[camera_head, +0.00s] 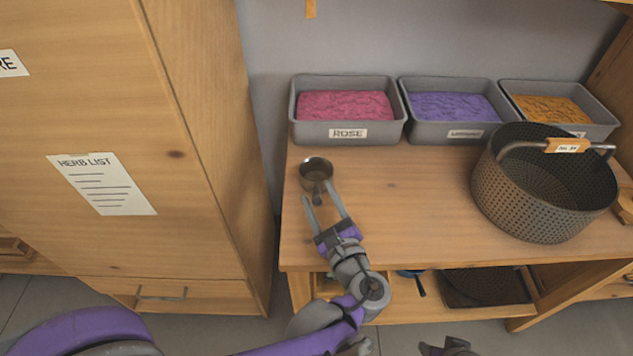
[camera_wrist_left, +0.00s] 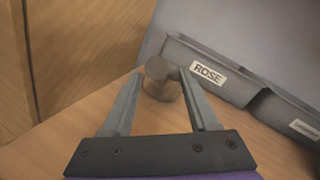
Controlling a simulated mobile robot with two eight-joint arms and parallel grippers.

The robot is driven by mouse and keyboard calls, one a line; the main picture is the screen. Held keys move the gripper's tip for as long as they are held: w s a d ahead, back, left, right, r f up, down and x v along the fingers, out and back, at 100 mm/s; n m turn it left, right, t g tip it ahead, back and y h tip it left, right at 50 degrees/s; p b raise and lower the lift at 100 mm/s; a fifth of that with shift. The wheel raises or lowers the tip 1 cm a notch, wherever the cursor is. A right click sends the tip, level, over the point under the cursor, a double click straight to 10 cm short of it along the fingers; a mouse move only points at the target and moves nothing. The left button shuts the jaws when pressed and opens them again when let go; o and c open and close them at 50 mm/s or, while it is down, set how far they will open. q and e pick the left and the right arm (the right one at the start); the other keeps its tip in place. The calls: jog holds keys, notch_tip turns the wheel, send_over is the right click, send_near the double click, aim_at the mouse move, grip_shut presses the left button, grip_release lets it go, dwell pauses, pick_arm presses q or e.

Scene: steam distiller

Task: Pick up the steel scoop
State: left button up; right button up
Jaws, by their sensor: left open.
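The steel scoop (camera_head: 316,172) is a small round metal cup standing on the wooden counter, in front of the rose bin. Its short handle points toward me. My left gripper (camera_head: 324,194) is open, its two fingers on either side of the handle. In the left wrist view the scoop (camera_wrist_left: 161,82) shows between the fingertips, handle end toward the camera. I cannot tell whether either finger touches it.
A grey bin labelled ROSE (camera_head: 347,132) stands behind the scoop, with a purple-filled bin (camera_head: 450,132) and an orange-filled bin (camera_head: 593,131) to its right. A perforated metal basket (camera_head: 540,205) stands on the right. A wooden cabinet (camera_head: 200,120) rises on the left. The middle counter is clear.

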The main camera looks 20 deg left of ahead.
aim_at(314, 188)
pick_arm(q)
jog(key=x, duration=0.4)
jog(key=shift+a+r, duration=0.1)
jog(key=shift+a, duration=0.1)
grip_shut()
dwell(1.2)
